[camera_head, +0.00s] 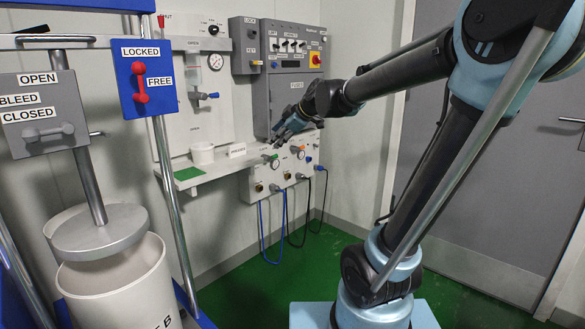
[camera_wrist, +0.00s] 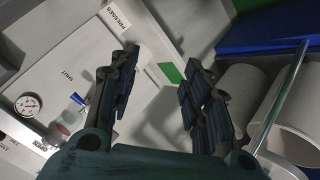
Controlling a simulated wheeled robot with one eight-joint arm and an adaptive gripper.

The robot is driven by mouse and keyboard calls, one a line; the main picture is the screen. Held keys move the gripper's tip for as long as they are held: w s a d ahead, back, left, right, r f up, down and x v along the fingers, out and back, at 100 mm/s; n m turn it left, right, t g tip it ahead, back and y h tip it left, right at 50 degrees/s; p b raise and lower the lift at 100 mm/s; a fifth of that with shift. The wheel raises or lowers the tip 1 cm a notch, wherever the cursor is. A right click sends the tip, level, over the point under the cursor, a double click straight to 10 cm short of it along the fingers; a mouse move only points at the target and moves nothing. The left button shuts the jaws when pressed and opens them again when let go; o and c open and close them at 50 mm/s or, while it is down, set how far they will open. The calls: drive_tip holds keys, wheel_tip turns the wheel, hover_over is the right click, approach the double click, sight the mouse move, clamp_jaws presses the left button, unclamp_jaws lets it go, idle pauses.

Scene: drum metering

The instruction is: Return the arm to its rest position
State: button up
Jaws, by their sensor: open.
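My arm (camera_head: 425,165) rises from its base at the lower right and bends over toward the wall panels. My gripper (camera_head: 280,138) is at the end of the raised forearm, in front of the grey control cabinet and near the right end of the wall shelf. In the wrist view my gripper (camera_wrist: 162,57) shows two dark fingers spread apart, with nothing between them. Whether it touches anything near the shelf is hard to tell from the head view.
A white shelf (camera_head: 222,172) bears a white cup (camera_head: 202,155) and a green patch (camera_head: 188,173). A grey control cabinet (camera_head: 262,100) and a connector box (camera_head: 262,180) are close by my gripper. A drum (camera_head: 120,285) under a round plate stands left. A grey door (camera_head: 480,180) is right.

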drive_tip(key=s+d+f+m+g+h, duration=0.2)
drive_tip(key=s+d+f+m, duration=0.6)
drive_tip(key=s+d+f, duration=0.4)
drive_tip(key=s+d+f+m+g+h, duration=0.3)
drive_tip(key=s+d+f+m, duration=0.6)
drive_tip(key=s, duration=0.7)
drive_tip(key=d+f+h, duration=0.2)
drive_tip(key=d, duration=0.1)
drive_tip(key=shift+s+f, duration=0.4)
drive_tip(key=shift+w+f, duration=0.2)
drive_tip(key=shift+w, duration=0.3)
